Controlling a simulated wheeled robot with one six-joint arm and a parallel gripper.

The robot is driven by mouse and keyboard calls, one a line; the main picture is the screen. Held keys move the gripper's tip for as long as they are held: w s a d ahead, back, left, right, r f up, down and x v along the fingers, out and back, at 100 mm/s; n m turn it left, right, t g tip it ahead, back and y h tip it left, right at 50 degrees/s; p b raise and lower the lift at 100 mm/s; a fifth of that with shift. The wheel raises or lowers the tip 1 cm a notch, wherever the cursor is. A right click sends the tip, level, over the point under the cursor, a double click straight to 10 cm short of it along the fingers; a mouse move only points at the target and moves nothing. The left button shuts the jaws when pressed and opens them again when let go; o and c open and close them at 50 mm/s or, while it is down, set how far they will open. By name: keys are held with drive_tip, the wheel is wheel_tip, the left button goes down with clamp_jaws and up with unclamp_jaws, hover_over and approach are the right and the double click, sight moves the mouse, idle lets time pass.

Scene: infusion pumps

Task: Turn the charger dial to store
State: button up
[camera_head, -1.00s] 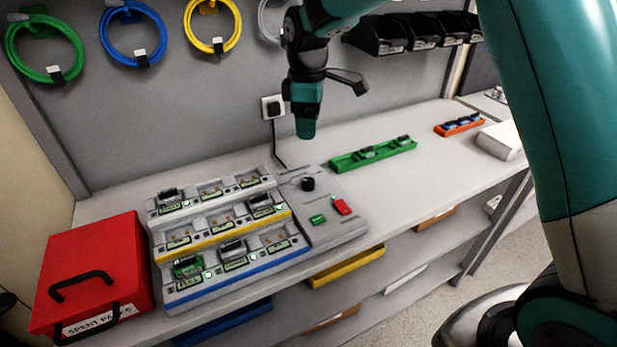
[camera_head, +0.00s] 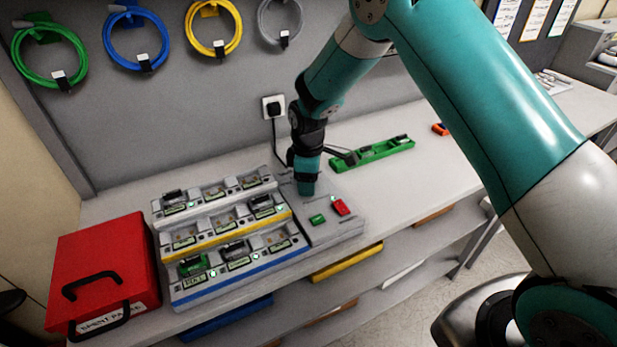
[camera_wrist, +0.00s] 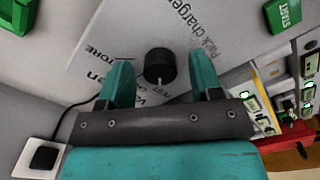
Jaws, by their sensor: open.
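The black round charger dial (camera_wrist: 159,66) shows in the wrist view on the pale control panel (camera_wrist: 128,22), with a light pointer mark on its lower side. Lettering is printed around it; part of the word "STORE" reads to its left. My gripper (camera_wrist: 162,82) is open, with one teal finger on each side of the dial and gaps between them. I cannot tell if the fingers reach down around it. In the head view my gripper (camera_head: 306,190) is low over the charger panel (camera_head: 335,230) and hides the dial.
The charger's stepped rows of packs (camera_head: 225,235) stand left of the panel. A green button (camera_head: 317,219) and a red one (camera_head: 341,207) lie in front of my gripper. A red box (camera_head: 100,270) is at left, a green tray (camera_head: 372,154) behind right.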

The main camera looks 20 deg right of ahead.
drive_tip(key=c, duration=0.9)
drive_tip(key=shift+m, duration=0.4)
drive_tip(key=m+b, duration=0.1)
drive_tip(key=m, duration=0.2)
drive_tip(key=shift+m+b, duration=0.3)
drive_tip(key=m+b, duration=0.1)
drive_tip(key=m, duration=0.3)
drive_tip(key=shift+m, duration=0.3)
drive_tip(key=m, duration=0.4)
drive_tip(key=shift+m+b, duration=0.3)
drive_tip(key=shift+b, duration=0.1)
drive_tip(key=shift+m, duration=2.2)
